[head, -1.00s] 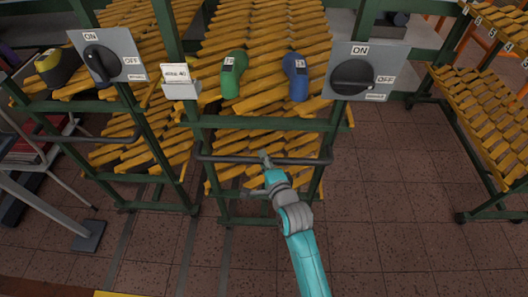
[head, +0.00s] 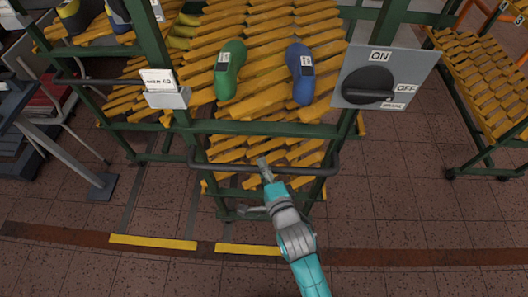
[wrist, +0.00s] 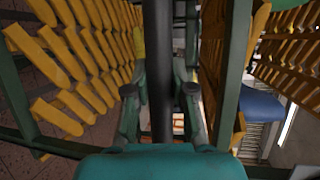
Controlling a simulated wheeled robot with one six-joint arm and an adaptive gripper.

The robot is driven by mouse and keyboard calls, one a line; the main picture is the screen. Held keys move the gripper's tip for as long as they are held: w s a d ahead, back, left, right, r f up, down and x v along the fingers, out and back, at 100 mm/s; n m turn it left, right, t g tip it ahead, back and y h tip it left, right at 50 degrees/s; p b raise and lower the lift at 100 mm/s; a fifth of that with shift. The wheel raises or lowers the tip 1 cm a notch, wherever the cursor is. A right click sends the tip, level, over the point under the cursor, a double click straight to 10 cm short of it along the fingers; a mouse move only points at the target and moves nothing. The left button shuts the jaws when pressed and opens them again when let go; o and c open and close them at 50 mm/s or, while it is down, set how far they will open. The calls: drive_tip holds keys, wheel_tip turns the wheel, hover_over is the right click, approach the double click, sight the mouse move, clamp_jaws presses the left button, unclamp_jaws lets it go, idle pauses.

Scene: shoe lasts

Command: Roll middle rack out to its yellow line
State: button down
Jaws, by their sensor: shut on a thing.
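The middle rack (head: 275,130) has a green frame and tilted shelves of yellow lasts. A dark pull bar (head: 225,167) runs across its front. My gripper (head: 264,172) is shut on this bar right of its left end, near its middle. In the wrist view the bar (wrist: 161,70) stands between my two fingers (wrist: 161,105). A yellow line (head: 247,249) lies on the floor a short way in front of the rack's base, apart from it. The rack's wheels are not clear.
A second yellow line (head: 152,242) lies before the left rack (head: 118,130), which stands farther back. A green last (head: 229,70) and a blue last (head: 299,75) sit on the middle rack, beside a knob panel (head: 420,70). Another rack (head: 480,80) stands right. The front floor is clear.

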drive_tip(key=s, duration=1.1)
drive_tip(key=shift+s+f, duration=0.15)
drive_tip(key=c, duration=1)
unclamp_jaws()
drive_tip(key=shift+s, duration=0.15)
drive_tip(key=shift+v, duration=3.7)
drive_tip(key=s+d+f+n+g+h, duration=0.1)
drive_tip(key=s+d+f+n, duration=0.1)
drive_tip(key=s+d+n, duration=0.65)
drive_tip(key=s+d+r+n+h, duration=0.1)
drive_tip(key=s+d+n, duration=0.1)
drive_tip(key=s+d, duration=0.1)
drive_tip(key=s+d+r+n+h, duration=0.2)
drive_tip(key=d, duration=0.1)
drive_tip(key=s+d+r+n+t+h, duration=0.1)
drive_tip(key=s+d+r+n+h, duration=0.1)
drive_tip(key=s+d, duration=0.1)
drive_tip(key=shift+s+d, duration=0.25)
drive_tip(key=shift+s, duration=0.1)
